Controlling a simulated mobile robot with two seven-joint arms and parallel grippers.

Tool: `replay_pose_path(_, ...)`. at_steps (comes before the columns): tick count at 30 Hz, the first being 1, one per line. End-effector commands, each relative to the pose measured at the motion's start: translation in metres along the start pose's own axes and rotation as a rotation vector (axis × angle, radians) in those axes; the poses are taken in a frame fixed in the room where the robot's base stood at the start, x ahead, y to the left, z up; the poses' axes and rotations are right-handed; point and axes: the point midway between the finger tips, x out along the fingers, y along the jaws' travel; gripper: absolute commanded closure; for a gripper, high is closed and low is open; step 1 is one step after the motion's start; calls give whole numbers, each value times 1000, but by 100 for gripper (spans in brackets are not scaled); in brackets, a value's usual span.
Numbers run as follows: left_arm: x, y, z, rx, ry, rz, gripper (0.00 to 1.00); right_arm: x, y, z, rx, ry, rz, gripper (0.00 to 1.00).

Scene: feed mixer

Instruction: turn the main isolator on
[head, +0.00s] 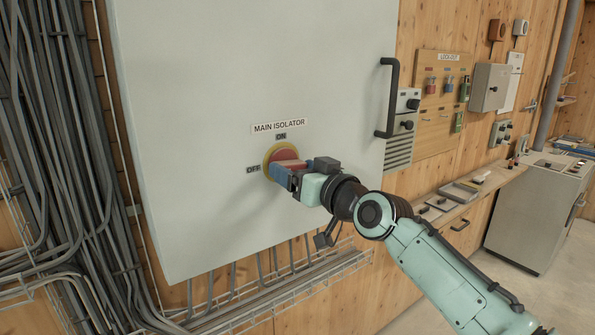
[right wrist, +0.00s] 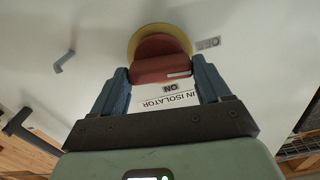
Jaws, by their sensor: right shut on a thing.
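The main isolator is a red rotary handle (right wrist: 162,62) on a round yellow plate (head: 268,157), set on the front of a large grey cabinet (head: 220,90). An ON label (head: 281,136) is above it and an OFF label (head: 253,169) is to its left. My right gripper (head: 284,174) is shut on the red handle, with a blue finger on each side in the right wrist view. A short white mark (right wrist: 178,75) shows on the handle, on the OFF label's side. The fingers hide part of the handle in the head view. My left gripper is out of view.
The cabinet has a black door handle (head: 389,98) at its right. Grey conduits (head: 75,130) run down the left, and a wire cable tray (head: 280,289) passes below. A lockout board (head: 443,95), a shelf (head: 470,190) and a grey machine (head: 535,215) are to the right.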

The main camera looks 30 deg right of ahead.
Motion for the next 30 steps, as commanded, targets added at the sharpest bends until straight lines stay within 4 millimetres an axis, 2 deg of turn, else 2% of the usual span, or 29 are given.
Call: replay_pose_path(30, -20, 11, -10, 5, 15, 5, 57, 0, 0, -1, 944, 0, 1, 54)
